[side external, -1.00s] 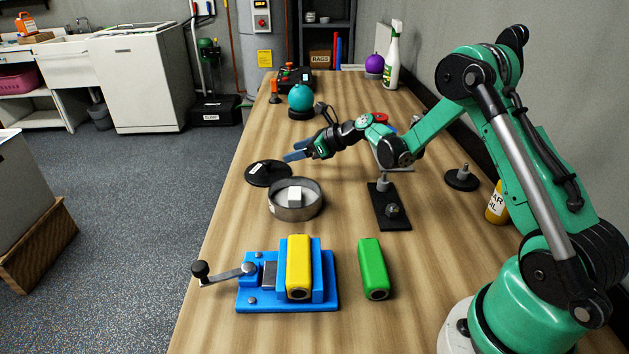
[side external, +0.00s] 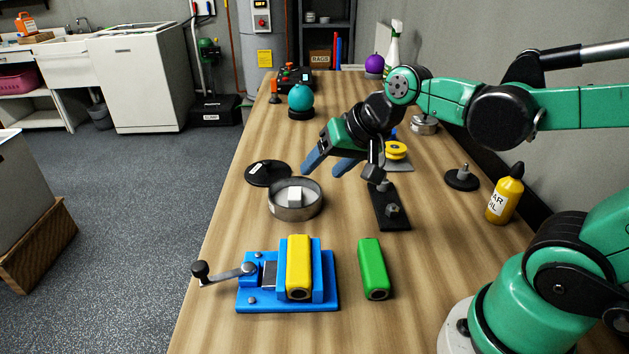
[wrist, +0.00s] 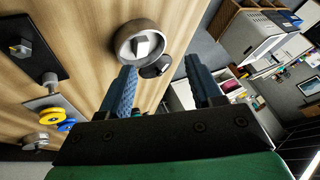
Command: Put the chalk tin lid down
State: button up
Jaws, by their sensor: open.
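The chalk tin lid (side external: 268,173) is a black disc with a small pale label, lying flat on the wooden bench at its left edge, behind the tin. The round metal chalk tin (side external: 296,212) stands uncovered with a white block (side external: 295,196) inside. My gripper (side external: 328,166) is open and empty, above the bench to the right of the lid and behind the tin; its blue fingers point left. In the wrist view my gripper (wrist: 163,78) has its fingers apart with nothing between them. The tin (wrist: 124,40) and the dark lid (wrist: 153,71) show beyond the fingertips.
A blue vise (side external: 257,295) holds a yellow block (side external: 298,268); a green block (side external: 374,270) lies beside it. A black plate with posts (side external: 391,222) and yellow discs (side external: 396,150) are near my gripper. An oil bottle (side external: 505,196) stands right. A teal ball (side external: 301,97) is farther back.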

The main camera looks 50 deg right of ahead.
jog(key=s+n, duration=0.2)
jog(key=s+f+n+h, duration=0.1)
jog(key=n, duration=0.2)
jog(key=shift+s+a+n, duration=0.15)
jog(key=shift+s+n, duration=0.15)
jog(key=shift+s, duration=0.1)
